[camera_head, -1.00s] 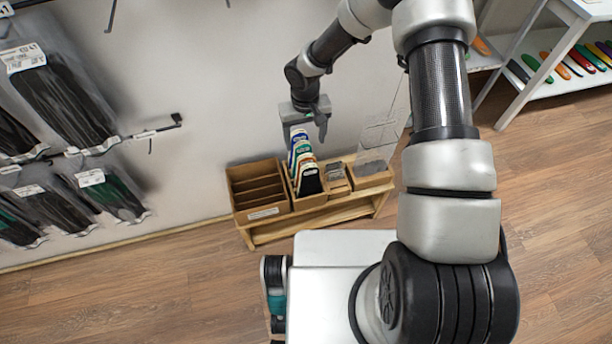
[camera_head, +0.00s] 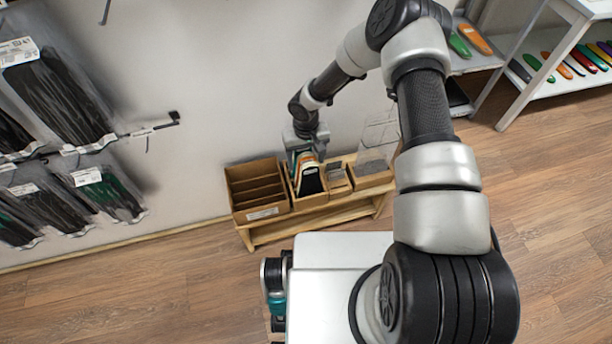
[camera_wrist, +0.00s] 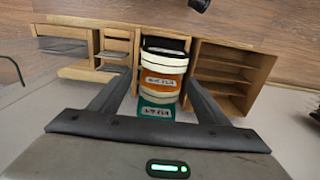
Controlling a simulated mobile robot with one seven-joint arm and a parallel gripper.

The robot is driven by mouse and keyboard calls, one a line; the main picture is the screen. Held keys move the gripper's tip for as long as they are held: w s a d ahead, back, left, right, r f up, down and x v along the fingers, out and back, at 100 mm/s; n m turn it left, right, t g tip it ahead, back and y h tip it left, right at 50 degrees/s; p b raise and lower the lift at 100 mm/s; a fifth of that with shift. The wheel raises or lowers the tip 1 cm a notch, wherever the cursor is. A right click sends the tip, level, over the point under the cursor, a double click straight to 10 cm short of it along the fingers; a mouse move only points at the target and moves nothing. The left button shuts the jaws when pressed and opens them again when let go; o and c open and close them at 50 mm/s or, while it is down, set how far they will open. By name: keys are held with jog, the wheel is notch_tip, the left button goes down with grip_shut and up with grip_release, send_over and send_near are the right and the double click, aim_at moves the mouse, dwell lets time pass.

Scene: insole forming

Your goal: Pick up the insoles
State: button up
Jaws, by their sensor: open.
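Several insoles (camera_head: 310,180) stand in a row in a cardboard box on a low wooden bench, the front one black with a white edge. In the wrist view the insoles (camera_wrist: 160,82) show from above as black, white, orange and green ends, some with labels. My gripper (camera_head: 306,152) is over the back of this row in the head view. In the wrist view my gripper (camera_wrist: 160,85) is open, with one finger on each side of the insoles. I cannot tell whether the fingers touch them. The insoles' lower parts are hidden in the box.
An empty divided cardboard box (camera_head: 258,190) stands left of the insoles on the wooden bench (camera_head: 290,229). Smaller boxes (camera_head: 338,180) and a clear upright panel (camera_head: 376,142) stand to the right. Packaged goods (camera_head: 60,100) hang on the left wall. A white shelf (camera_head: 540,60) is at far right.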

jog(key=c, duration=1.5)
jog(key=shift+o, duration=0.2)
jog(key=shift+r, duration=0.1)
